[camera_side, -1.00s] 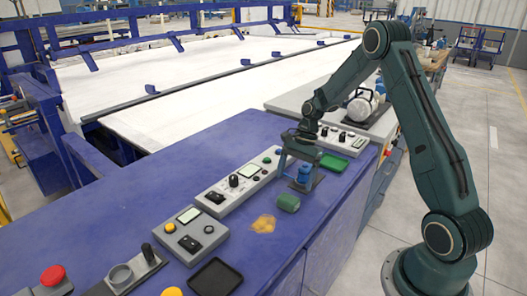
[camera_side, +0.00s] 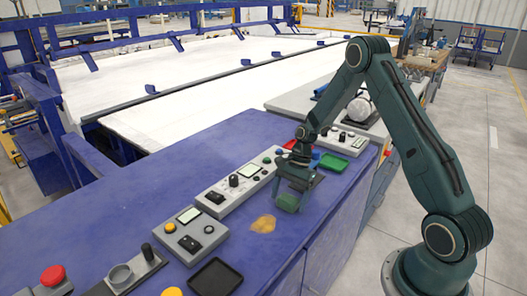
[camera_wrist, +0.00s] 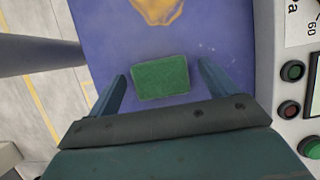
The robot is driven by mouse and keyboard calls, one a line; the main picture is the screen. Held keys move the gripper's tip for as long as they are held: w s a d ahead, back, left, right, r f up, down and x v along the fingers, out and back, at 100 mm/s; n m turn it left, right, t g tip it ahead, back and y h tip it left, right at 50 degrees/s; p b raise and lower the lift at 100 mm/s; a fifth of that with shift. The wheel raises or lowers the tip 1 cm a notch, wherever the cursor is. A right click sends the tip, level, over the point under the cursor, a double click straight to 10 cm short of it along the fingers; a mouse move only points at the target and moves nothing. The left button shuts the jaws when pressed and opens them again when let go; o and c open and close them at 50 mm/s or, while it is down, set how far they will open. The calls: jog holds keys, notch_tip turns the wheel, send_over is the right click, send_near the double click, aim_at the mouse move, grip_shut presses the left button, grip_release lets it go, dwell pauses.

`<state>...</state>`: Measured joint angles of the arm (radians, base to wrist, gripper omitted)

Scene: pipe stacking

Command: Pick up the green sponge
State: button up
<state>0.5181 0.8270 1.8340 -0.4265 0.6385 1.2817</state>
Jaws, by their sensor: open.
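The green sponge (camera_wrist: 160,77) is a small block on the blue bench top (camera_wrist: 219,30). In the wrist view it lies between the two fingers of my gripper (camera_wrist: 160,82), with a gap on each side. In the side view the sponge (camera_side: 288,203) shows low between the fingers of my gripper (camera_side: 290,192), which points down over it. My gripper is open. Its fingers partly cover the sponge in the side view, and I cannot tell how far their tips are above the bench.
A control box (camera_side: 238,183) stands just left of my gripper. A green tray (camera_side: 334,161) and a blue object (camera_side: 315,154) are behind it. A yellow-brown stain (camera_side: 263,223) marks the bench in front. A black tray (camera_side: 215,277) lies nearer. The bench around the stain is clear.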

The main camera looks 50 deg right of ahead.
aim_at(289, 198)
jog(key=shift+a+f, duration=0.15)
jog(key=shift+f, duration=0.2)
jog(key=c, duration=1.1)
jog(key=shift+o, duration=0.2)
jog(key=shift+r, duration=0.15)
notch_tip(289, 198, up, 20)
dwell(0.5)
